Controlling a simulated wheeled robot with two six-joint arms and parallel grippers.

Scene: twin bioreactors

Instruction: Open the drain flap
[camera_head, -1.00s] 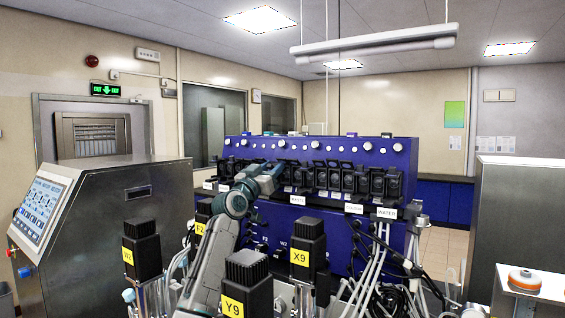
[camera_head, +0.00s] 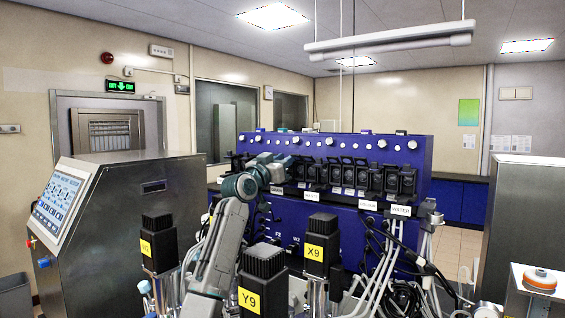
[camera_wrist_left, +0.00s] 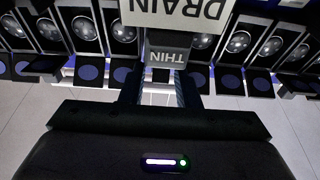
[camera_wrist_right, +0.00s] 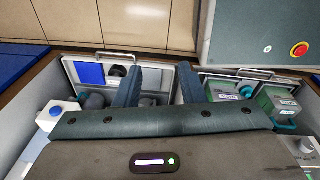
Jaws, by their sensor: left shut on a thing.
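A white label lettered DRAIN (camera_wrist_left: 188,14) shows upside down at the top of the left wrist view. In the head view my left gripper (camera_head: 277,172) is at the left part of the row of black units on the blue panel (camera_head: 340,222).
Black motors marked X9 (camera_head: 322,245) and Y9 (camera_head: 263,272) stand close in front, with tubes and cables to their right. A steel console (camera_head: 125,215) stands at the left. Similar black units with round windows (camera_wrist_left: 238,41) flank the grip closely.

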